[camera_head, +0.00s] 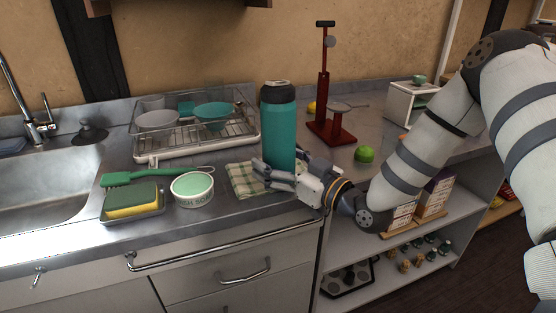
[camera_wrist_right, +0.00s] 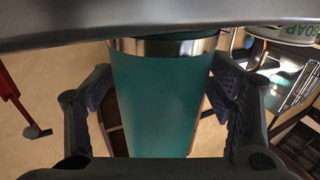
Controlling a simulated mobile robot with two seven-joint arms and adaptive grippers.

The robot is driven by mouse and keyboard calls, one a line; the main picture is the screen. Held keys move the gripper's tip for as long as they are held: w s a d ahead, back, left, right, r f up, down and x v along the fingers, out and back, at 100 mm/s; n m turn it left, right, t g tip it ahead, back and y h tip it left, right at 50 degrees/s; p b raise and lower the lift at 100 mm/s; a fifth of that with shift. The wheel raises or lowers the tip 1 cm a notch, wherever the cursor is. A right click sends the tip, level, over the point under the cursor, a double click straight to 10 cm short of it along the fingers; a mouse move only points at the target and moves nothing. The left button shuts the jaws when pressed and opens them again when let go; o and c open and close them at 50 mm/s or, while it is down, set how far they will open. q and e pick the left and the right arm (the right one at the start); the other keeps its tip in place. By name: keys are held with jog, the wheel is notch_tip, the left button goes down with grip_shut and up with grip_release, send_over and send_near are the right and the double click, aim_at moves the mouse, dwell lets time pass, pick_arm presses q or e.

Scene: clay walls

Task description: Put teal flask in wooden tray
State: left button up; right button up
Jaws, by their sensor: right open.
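The teal flask (camera_head: 281,130) stands upright near the counter's front edge, beside a checked cloth, with a dark cap on top. My right gripper (camera_head: 286,172) is low at the flask, with its fingers open on either side of it. In the right wrist view, the flask (camera_wrist_right: 160,105) fills the space between the two finger pads; I cannot tell whether either pad touches it. I cannot clearly make out a wooden tray. A thin wood-coloured base (camera_head: 398,229) shows under boxes on the shelf below. My left gripper is out of view.
A dish rack (camera_head: 198,143) with bowls stands behind left. A soap tub (camera_head: 192,190), sponge (camera_head: 133,202) and checked cloth (camera_head: 242,181) lie left of the flask. A red stand (camera_head: 324,100) and green fruit (camera_head: 364,154) are to the right. The sink is far left.

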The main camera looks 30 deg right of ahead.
jog(key=shift+s+d+p, duration=0.25)
jog(key=shift+s+p, duration=0.15)
jog(key=shift+s, duration=0.25)
jog(key=s, duration=0.3)
jog(key=s+d+p, duration=0.1)
jog(key=s, duration=0.2)
jog(key=s+d+p, duration=0.1)
jog(key=s, duration=0.2)
jog(key=shift+s+r, duration=0.25)
jog(key=shift+s, duration=0.15)
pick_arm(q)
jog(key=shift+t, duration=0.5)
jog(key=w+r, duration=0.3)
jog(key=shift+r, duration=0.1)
pick_arm(e)
jog(key=shift+s+f, duration=0.1)
jog(key=shift+s, duration=0.25)
jog(key=shift+o, duration=0.5)
